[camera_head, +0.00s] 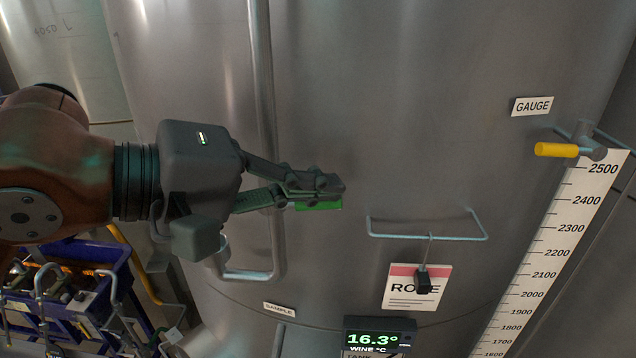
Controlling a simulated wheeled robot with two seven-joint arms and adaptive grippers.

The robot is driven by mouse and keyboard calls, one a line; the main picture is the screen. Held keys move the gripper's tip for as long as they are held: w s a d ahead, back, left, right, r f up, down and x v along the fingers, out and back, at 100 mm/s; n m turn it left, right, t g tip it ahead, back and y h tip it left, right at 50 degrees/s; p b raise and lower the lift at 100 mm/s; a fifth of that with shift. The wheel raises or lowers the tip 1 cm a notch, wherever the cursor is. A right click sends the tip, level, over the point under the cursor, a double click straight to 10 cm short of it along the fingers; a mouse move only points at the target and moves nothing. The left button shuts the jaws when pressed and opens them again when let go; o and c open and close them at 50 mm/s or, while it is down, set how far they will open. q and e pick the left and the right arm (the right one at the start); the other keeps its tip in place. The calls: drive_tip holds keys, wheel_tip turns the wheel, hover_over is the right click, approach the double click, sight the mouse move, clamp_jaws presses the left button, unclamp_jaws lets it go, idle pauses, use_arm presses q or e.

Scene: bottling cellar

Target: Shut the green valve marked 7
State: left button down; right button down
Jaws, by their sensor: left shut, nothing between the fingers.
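A green piece (321,206), likely the valve's handle, shows just below and behind my left fingertips, in front of the steel tank. Most of it is hidden by the fingers, and no number 7 can be read. My left gripper (325,188) reaches in from the left with its fingers closed together and nothing between them. Its fingertips overlap the green piece in the picture; I cannot tell whether they touch it. My right gripper is not in view.
A vertical steel pipe (262,90) runs behind my left gripper. A wire rail (430,237), a yellow handle (556,150) and a level scale (560,235) are to the right. A temperature display (378,338) sits below. A blue cart (75,255) stands lower left.

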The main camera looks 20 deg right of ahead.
use_arm(q)
drive_tip(key=shift+d+f, duration=0.1)
drive_tip(key=shift+d, duration=0.05)
idle(0.6)
drive_tip(key=r+p, duration=0.2)
drive_tip(key=r, duration=0.1)
drive_tip(key=r+p, duration=0.1)
drive_tip(key=r, duration=0.1)
drive_tip(key=shift+w, duration=0.25)
drive_tip(key=s+a+r+b, duration=0.1)
drive_tip(key=s+a+r, duration=0.2)
drive_tip(key=r, duration=0.4)
drive_tip(key=shift+s+a+b, duration=0.2)
drive_tip(key=shift+s+b, duration=0.2)
drive_tip(key=shift+s, duration=0.15)
drive_tip(key=shift+r, duration=0.1)
